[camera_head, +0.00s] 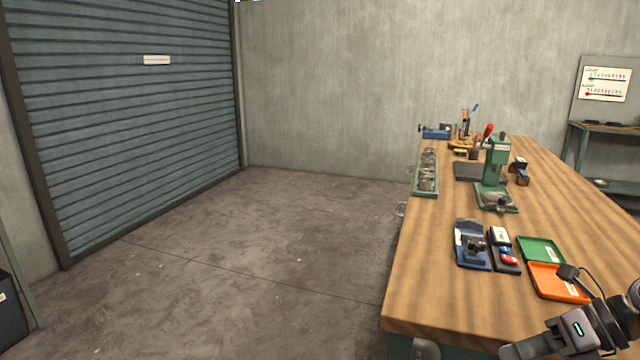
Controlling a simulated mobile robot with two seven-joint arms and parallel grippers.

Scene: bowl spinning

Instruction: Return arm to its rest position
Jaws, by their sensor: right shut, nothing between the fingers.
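My right arm comes in at the bottom right corner, with its gripper (530,347) low over the front part of the wooden workbench (430,290). The gripper is shut and holds nothing; it points left and its lower part is cut off by the picture's bottom edge. A dark block with a cable (568,272) sticks up from the wrist and overlaps the orange tray (552,291). My left gripper is not in view.
Beyond the arm stand a green tray (541,249), a blue-based fixture (472,260), a dark holder with small red and blue parts (506,257) and a green press (497,160). A long green tray (425,192) lies at the bench's left edge. The floor (250,270) left of the bench is clear.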

